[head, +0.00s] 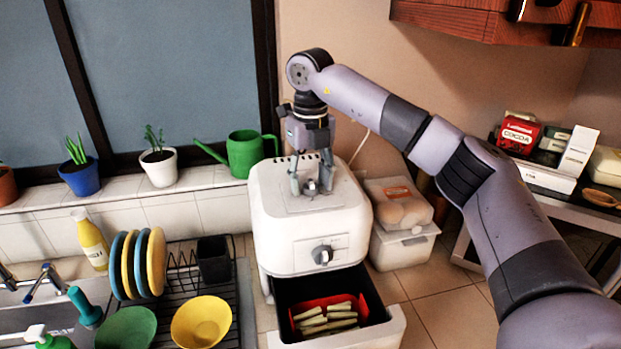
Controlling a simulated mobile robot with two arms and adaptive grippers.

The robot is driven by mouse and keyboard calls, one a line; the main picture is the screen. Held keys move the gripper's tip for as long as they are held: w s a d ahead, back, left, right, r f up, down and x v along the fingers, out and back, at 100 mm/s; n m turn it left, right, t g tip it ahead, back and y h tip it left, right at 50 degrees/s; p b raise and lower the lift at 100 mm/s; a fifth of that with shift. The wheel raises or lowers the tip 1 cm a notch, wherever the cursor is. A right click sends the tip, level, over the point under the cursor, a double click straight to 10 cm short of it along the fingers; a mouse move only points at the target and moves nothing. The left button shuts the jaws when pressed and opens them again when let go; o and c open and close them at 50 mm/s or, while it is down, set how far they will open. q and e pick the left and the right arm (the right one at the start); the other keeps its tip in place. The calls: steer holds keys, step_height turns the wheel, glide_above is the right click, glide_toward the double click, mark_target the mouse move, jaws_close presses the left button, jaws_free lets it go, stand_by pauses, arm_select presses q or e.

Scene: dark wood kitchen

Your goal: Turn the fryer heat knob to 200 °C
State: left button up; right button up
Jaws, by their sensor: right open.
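The white fryer (274,235) stands on the counter in the middle of the head view. One round knob (322,254) is on its front face, and its markings are too small to read. A second knob (310,187) is on its top, partly hidden by my right gripper. My right gripper (311,186) points down over the top with its fingers open, one on each side of the top knob. I cannot tell whether they touch it. The fryer drawer (372,337) is pulled out and holds pale sticks in a red basket (350,300). My left gripper is not in view.
A dish rack (185,262) with plates and a yellow bowl (202,322) is at left. A green watering can (245,152) sits on the ledge behind. A wooden cabinet (450,18) hangs above.

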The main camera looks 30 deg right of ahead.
mark_target(310, 180)
step_height(310, 180, up, 12)
stand_by(0.5)
stand_by(0.4)
